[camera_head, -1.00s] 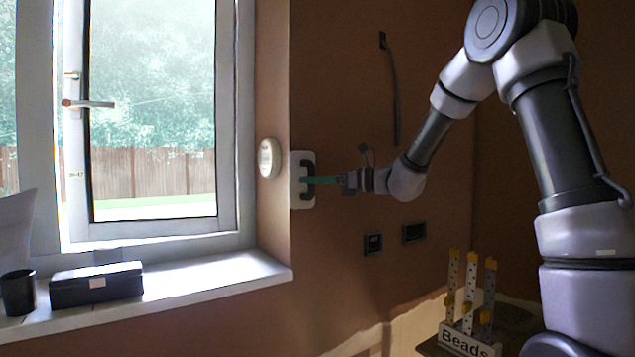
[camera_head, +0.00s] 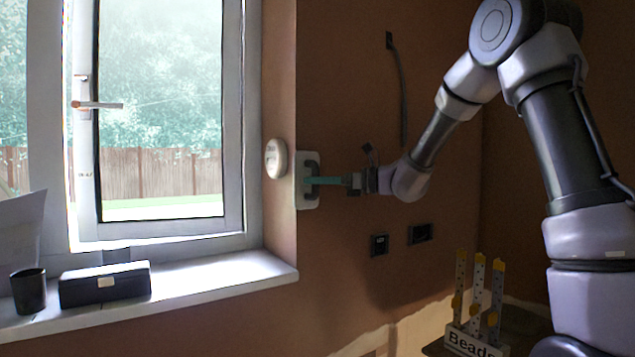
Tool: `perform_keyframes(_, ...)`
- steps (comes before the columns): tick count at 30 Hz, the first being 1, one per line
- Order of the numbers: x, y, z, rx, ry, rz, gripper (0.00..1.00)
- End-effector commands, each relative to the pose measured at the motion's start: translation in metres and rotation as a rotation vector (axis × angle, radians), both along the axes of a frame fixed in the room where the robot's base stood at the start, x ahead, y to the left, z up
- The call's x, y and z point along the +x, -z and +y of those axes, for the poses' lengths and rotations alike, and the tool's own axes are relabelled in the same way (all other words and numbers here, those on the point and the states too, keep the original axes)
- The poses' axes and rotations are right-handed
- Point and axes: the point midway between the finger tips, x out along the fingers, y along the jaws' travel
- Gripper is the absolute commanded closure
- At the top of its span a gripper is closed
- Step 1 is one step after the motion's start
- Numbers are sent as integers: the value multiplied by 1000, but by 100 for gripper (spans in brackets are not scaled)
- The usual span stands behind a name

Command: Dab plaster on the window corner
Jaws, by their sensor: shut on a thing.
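My gripper (camera_head: 360,182) is to the right of the window corner and is shut on the teal handle of a plaster float. The float (camera_head: 308,181) has a pale plate and a dark grip. It is held upright at the outer corner (camera_head: 297,120) where the window reveal meets the brown plaster wall. I cannot tell if its plate touches the wall. The window (camera_head: 160,120) is at the left, with an orange-tipped handle. The fingertips are small and partly hidden in this view.
A round white device (camera_head: 275,158) is on the reveal close to the float. The sill (camera_head: 220,285) bears a black box (camera_head: 105,285) and a dark cup (camera_head: 28,291). Wall sockets (camera_head: 420,233) and a hanging cable (camera_head: 402,95) are on the wall. A "Beads" stand (camera_head: 472,343) is at lower right.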

Motion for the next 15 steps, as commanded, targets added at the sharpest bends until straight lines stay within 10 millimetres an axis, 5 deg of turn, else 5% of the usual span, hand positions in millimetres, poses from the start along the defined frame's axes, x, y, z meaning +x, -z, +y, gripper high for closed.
perform_keyframes(15, 4, 12, 3, 1, 0, 3, 100)
